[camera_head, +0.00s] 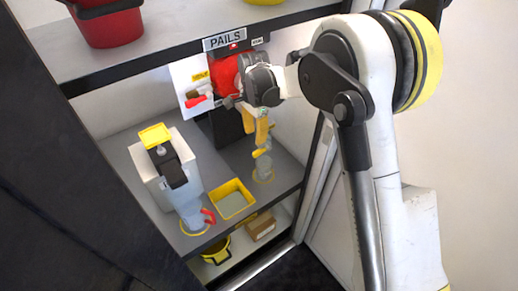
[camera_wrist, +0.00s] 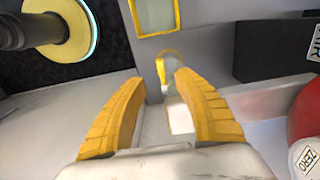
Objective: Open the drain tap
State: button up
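My gripper (camera_head: 262,130) points down over the right part of the middle shelf. In the wrist view its two yellow fingers (camera_wrist: 160,84) stand apart with nothing gripped between them. I cannot tell which of these parts is the drain tap.
A yellow-rimmed tray (camera_head: 232,199) lies between the grey unit and the fitting. A red rounded body (camera_wrist: 304,122) with a ZERO label is close at the right of the wrist view. The upper shelf edge (camera_head: 150,66) runs above; a yellow-rimmed pail (camera_head: 216,249) is below.

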aim_at(255, 152)
notch_tip(255, 152, down, 10)
jog(key=b, duration=0.3)
jog(key=shift+r, duration=0.2)
grip_shut()
